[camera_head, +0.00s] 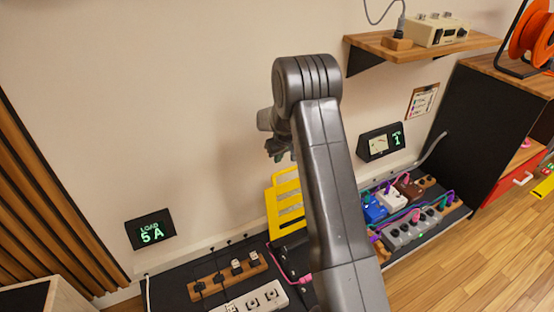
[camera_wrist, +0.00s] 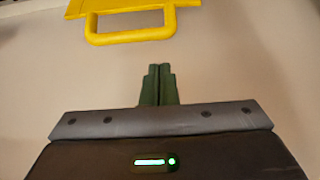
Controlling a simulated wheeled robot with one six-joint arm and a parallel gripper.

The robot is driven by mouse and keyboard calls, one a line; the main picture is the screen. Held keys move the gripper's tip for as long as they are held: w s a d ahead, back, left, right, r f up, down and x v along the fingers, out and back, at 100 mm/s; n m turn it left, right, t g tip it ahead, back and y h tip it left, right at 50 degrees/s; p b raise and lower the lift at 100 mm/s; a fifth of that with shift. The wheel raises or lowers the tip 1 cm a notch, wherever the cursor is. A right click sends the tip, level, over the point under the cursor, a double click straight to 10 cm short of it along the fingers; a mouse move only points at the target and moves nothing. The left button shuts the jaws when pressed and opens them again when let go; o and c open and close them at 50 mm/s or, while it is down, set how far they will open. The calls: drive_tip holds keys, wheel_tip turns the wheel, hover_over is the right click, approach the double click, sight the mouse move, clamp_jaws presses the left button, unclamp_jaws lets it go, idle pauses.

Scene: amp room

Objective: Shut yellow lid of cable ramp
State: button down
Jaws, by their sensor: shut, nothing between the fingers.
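The yellow lid (camera_head: 283,212) of the cable ramp stands raised, near upright, close to the wall in the head view. Its right side is hidden behind my arm. The dark base of the ramp (camera_head: 290,262) shows only in part below it. In the wrist view the yellow lid (camera_wrist: 130,12) is at the top edge, with its loop handle nearest my fingers. My gripper (camera_head: 278,154) is just above the lid in the head picture. In the wrist view my gripper (camera_wrist: 159,72) is shut and empty, with a visible gap to the handle.
A wooden power strip (camera_head: 226,278) and a white strip (camera_head: 262,298) lie left of the ramp. Pedals with cables (camera_head: 392,206) are to the right. A wooden shelf (camera_head: 372,46) juts from the wall at upper right. The wall around my gripper is bare.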

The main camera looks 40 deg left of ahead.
drive_tip(key=b+x, duration=0.1)
drive_tip(key=x, duration=0.6)
drive_tip(key=shift+f, duration=0.35)
drive_tip(key=shift+d, duration=0.1)
